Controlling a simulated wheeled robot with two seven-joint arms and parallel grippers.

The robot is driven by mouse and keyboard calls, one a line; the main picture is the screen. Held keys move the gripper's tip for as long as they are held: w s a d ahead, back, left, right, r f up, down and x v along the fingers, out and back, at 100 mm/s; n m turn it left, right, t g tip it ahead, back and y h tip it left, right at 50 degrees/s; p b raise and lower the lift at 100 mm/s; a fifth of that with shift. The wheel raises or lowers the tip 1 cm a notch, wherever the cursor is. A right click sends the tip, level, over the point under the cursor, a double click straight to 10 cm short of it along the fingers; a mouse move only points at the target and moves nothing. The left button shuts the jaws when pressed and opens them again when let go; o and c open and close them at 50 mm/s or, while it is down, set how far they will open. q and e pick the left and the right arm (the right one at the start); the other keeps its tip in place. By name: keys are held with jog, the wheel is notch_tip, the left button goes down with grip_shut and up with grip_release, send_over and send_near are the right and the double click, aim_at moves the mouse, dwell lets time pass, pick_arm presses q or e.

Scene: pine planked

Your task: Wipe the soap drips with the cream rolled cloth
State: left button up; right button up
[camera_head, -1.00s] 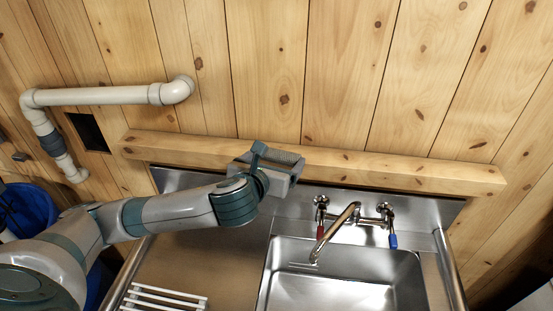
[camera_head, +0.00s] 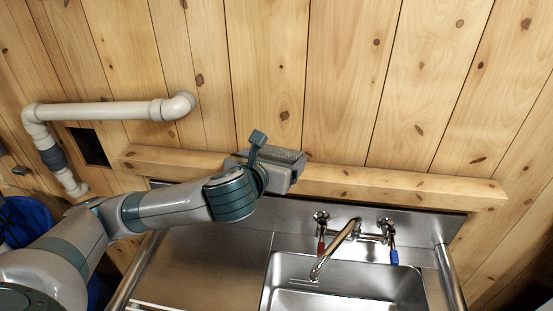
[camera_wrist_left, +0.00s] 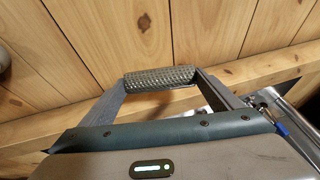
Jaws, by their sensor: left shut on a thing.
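My left gripper (camera_head: 279,160) is raised in front of the wooden wall, by the ledge above the sink. I cannot make out any soap drips in these views. My right gripper is not in view.
A wooden ledge (camera_head: 400,186) runs along the wall behind the steel sink (camera_head: 345,295). A faucet (camera_head: 337,248) with red and blue handles stands over the basin. A bare steel drainboard (camera_head: 200,265) lies left of it. A pale pipe (camera_head: 100,111) juts from the wall.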

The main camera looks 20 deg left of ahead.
pick_arm(q)
jog(key=shift+r, duration=1.5)
jog(key=shift+f, duration=0.1)
